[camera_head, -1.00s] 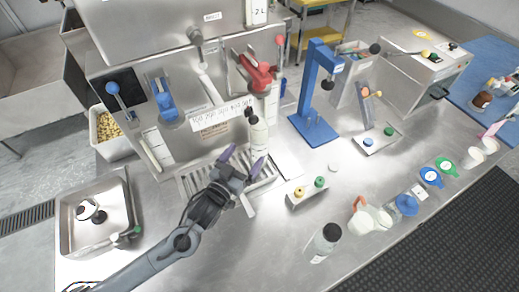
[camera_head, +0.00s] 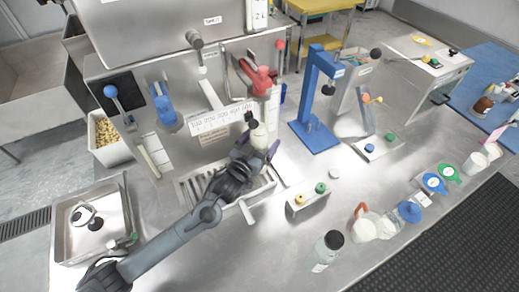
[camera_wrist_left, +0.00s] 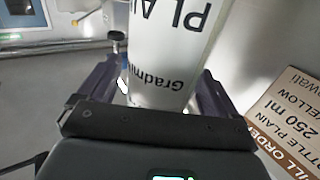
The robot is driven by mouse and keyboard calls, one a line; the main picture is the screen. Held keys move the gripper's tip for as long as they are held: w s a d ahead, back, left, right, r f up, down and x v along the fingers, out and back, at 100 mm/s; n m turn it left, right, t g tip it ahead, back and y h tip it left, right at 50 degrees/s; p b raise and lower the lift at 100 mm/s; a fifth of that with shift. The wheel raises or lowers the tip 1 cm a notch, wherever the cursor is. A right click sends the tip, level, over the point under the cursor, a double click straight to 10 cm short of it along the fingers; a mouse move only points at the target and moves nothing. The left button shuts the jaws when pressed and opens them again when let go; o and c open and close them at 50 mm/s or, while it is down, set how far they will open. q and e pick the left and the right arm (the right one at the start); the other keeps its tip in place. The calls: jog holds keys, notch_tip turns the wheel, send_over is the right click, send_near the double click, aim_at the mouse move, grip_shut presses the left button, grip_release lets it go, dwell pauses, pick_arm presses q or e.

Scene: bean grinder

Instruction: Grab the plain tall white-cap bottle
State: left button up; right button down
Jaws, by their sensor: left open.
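A tall white bottle (camera_head: 258,137) stands upright at the drip grate of the steel machine in the head view. In the left wrist view the white bottle (camera_wrist_left: 165,60) fills the middle, with "PLAIN" and "Gradmill" lettering upside down. Its cap is out of that view; in the head view a dark part shows at its top, and I cannot tell the cap's colour. My left gripper (camera_head: 257,153) is open at the bottle, with one finger on each side of it. In the wrist view the left gripper (camera_wrist_left: 160,95) straddles the bottle. My right gripper is not in view.
The drip grate (camera_head: 193,188) lies under the gripper, below the machine's levers. A small block with coloured knobs (camera_head: 307,199), a blue stand (camera_head: 315,135) and a black-capped bottle (camera_head: 327,250) stand to the right. The front middle of the counter is clear.

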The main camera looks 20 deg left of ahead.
pick_arm(q)
jog(key=shift+w+d, duration=0.1)
jog(key=shift+w, duration=0.3)
jog(key=c, duration=1.3)
jog(key=shift+r, duration=0.1)
jog(key=c, duration=0.4)
jog(key=shift+o, duration=0.2)
jog(key=shift+r, duration=0.1)
